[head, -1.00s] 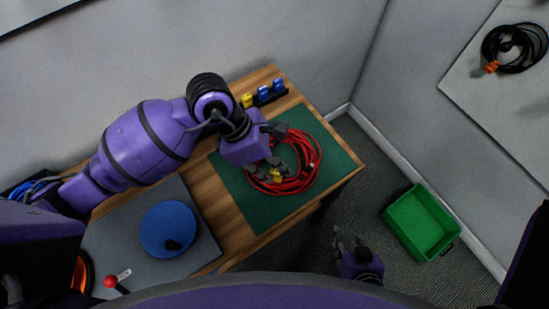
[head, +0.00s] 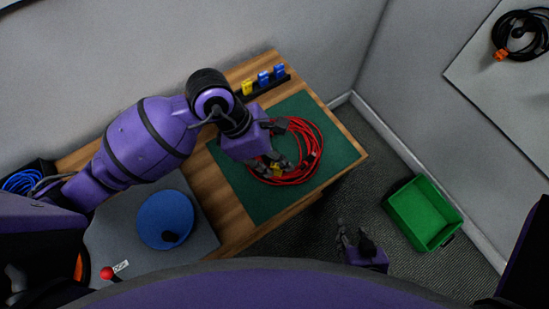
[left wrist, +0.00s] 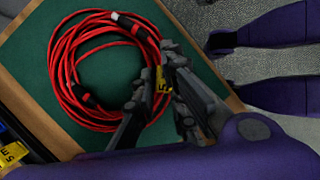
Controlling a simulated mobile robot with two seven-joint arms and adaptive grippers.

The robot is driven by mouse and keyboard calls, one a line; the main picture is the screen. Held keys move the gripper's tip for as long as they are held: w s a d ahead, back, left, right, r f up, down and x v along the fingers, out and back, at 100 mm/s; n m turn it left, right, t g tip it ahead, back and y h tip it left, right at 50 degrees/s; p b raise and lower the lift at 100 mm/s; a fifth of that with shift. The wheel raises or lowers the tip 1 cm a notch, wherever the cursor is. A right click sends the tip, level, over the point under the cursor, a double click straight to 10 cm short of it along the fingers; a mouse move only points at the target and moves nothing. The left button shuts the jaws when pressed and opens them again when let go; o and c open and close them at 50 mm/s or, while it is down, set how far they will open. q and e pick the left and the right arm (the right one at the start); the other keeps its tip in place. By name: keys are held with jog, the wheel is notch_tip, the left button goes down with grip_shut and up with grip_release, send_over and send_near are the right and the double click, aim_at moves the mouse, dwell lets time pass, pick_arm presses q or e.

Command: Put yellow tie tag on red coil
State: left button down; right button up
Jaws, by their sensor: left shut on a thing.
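The red coil (head: 319,145) lies on the green mat; it also fills the upper left of the left wrist view (left wrist: 62,70). My left gripper (head: 277,164) is over the near side of the coil, its fingers pointing down at it. It is shut on the yellow tie tag (head: 277,170). In the left wrist view the tag (left wrist: 163,80) shows between the fingers (left wrist: 157,72), at the coil's right edge. Whether it wraps the cable is hidden by the fingers. My right gripper (head: 352,235) is open and empty, off the table near the bottom.
A black rack at the table's back holds a yellow tag (head: 247,87) and blue tags (head: 264,78). A green crate (head: 449,236) stands on the floor at right. A black cable (head: 505,35) hangs on a panel.

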pick_arm(q)
jog(key=shift+f+b, duration=0.3)
jog(key=shift+f, duration=0.3)
dwell(0.7)
dwell(0.4)
jog(key=c, duration=1.7)
grip_release()
jog(key=v, duration=1.2)
